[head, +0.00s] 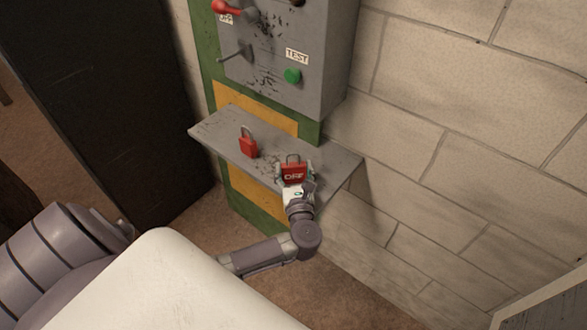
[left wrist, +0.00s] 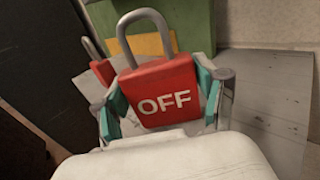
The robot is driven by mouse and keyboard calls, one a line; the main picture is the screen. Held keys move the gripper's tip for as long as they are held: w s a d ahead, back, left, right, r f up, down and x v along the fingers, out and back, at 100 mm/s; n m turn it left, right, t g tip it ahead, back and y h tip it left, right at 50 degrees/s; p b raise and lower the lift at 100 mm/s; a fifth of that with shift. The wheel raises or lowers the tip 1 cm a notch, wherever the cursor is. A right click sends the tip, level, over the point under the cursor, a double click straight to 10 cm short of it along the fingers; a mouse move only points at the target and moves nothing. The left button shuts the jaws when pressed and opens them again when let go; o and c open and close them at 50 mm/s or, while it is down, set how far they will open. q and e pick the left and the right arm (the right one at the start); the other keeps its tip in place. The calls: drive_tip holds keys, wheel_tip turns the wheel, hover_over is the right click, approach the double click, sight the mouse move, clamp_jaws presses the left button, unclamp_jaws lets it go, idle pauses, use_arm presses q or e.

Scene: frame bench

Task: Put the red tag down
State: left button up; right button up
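The red tag (head: 293,172) is a red, padlock-shaped piece with a grey shackle and white "OFF" lettering. It is upright between the fingers of my left gripper (head: 296,180), over the right part of the grey shelf (head: 225,133). In the left wrist view the teal finger pads press on both sides of the tag (left wrist: 162,92), so the gripper is shut on it. Whether its bottom touches the shelf is hidden. A second red padlock (head: 248,146) stands on the shelf to the left, apart from the gripper; it is partly hidden behind the tag in the wrist view (left wrist: 103,71). My right gripper is not in view.
A grey switch box (head: 275,75) with a red lever (head: 222,7), a grey lever (head: 236,56) and a green TEST button (head: 292,76) hangs above the shelf. A block wall (head: 450,130) is at the right. A dark cabinet (head: 110,90) stands at the left.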

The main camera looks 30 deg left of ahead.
use_arm(q)
drive_tip(key=shift+o, duration=1.2)
drive_tip(key=shift+r, duration=0.1)
